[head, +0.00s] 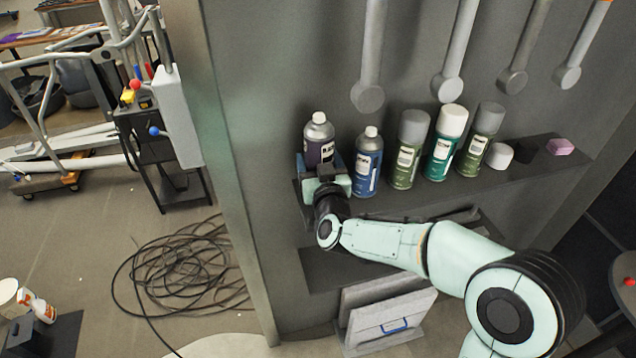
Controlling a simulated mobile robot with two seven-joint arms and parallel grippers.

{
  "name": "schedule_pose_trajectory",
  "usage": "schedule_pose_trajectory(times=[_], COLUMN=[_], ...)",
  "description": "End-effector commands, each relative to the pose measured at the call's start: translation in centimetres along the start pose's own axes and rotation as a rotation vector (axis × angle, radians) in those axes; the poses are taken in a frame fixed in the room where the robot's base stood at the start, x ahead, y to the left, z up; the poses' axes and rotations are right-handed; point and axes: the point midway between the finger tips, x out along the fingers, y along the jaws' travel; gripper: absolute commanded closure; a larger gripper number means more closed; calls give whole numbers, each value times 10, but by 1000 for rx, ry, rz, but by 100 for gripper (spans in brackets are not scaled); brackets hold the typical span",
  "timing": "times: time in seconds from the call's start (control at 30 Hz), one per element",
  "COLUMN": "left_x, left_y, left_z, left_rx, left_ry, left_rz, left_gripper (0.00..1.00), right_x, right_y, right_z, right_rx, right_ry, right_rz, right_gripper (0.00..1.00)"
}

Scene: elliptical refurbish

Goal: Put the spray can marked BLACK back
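A spray can with a dark purple body, silver top and pale label (319,148) is at the left end of the shelf (445,194). Its label is partly readable and seems to begin "BLA". My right gripper (322,170) is at this can, with its fingers around the lower body, and looks shut on it. The can is upright. Its base is hidden behind the gripper, so I cannot tell whether it touches the shelf. A blue spray can (368,165) stands close to its right. My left gripper is not in view.
Along the shelf stand a grey-capped olive can (407,155), a white-capped teal can (445,148) and a green can (482,140). Beyond are a white cap (499,156), a black block (526,150) and a pink block (560,147). Grey-handled tools (448,85) hang above. Cable (190,275) lies on the floor.

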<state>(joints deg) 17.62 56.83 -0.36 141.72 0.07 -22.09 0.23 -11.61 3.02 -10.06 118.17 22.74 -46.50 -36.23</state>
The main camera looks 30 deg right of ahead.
Motion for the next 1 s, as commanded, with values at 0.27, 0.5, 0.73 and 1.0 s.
schedule_pose_trajectory(times=[0.27,0.5,0.73,1.0], left_x=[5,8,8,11], left_y=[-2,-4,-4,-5], left_z=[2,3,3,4], left_rx=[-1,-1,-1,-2], left_ry=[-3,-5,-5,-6], left_rz=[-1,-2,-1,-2], left_gripper=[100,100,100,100], right_x=[1,1,1,1], right_y=[0,1,0,0], right_z=[24,50,50,53], right_rx=[-1,1,2,1], right_ry=[3,6,7,2], right_rz=[1,2,1,1], right_gripper=[63,63,63,1])
